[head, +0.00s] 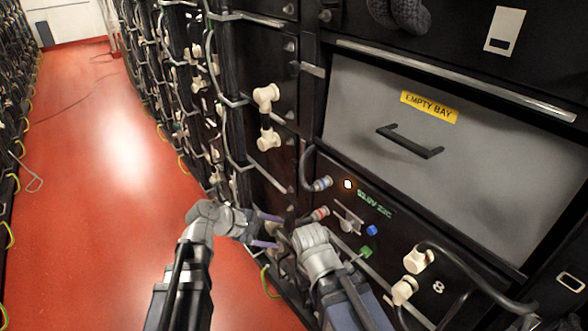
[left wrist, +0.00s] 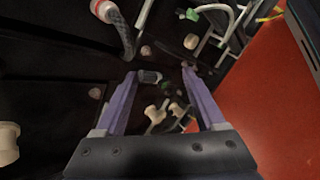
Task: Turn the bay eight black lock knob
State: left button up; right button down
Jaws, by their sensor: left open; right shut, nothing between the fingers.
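The number 8 label (head: 438,287) is on the dark rack front at lower right, beside cream connectors (head: 415,260). I cannot pick out the black lock knob with certainty in either view. My left gripper (head: 277,231) is open and empty, its purple fingers pointing at the rack's lower front, left of the lit panel. In the left wrist view its fingertips (left wrist: 160,70) frame a dark area with a grey cylindrical fitting (left wrist: 150,77). The wrist of my right arm (head: 312,238) is just right of the left fingers; its gripper fingers are hidden.
A grey drawer front with a yellow EMPTY BAY label (head: 429,106) and a black handle (head: 410,141) is above. The red floor (head: 110,150) at left is open.

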pick_arm(q)
jog(key=w+d+r+n+t+h, duration=0.1)
jog(key=w+r+n+t+h, duration=0.2)
jog(key=r+n, duration=0.4)
jog(key=n+t+h, duration=0.3)
jog(key=n, duration=0.4)
send_near(292, 165)
jog(key=x, duration=0.3)
jog(key=shift+x, duration=3.85)
grip_shut()
